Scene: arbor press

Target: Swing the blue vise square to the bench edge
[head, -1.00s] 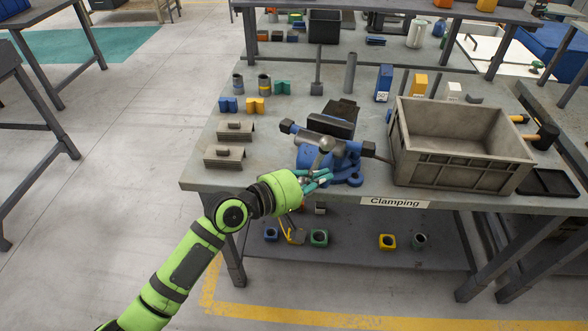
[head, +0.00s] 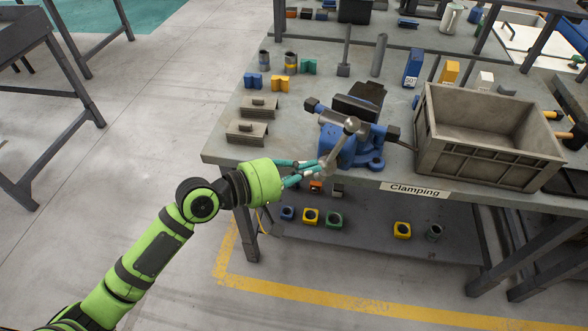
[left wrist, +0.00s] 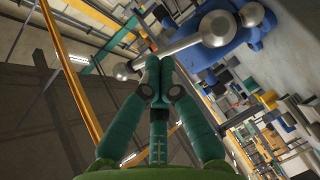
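The blue vise (head: 362,150) stands on the front edge of the bench (head: 240,135), left of the "Clamping" label. Its long axis looks turned at an angle to the bench edge in the head view. Its grey handle bar (head: 338,146) slants down towards the front and left and has ball ends; the bar also crosses the left wrist view (left wrist: 190,40). My left gripper (head: 322,168) is at the bar's lower end, in front of the vise. In the left wrist view its teal fingers (left wrist: 156,70) come together on the bar near its ball. My right gripper is not in view.
A grey-brown crate (head: 485,150) stands close to the right of the vise. Posts (head: 379,55) stand behind the vise. A lower shelf (head: 370,225) holds several small parts.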

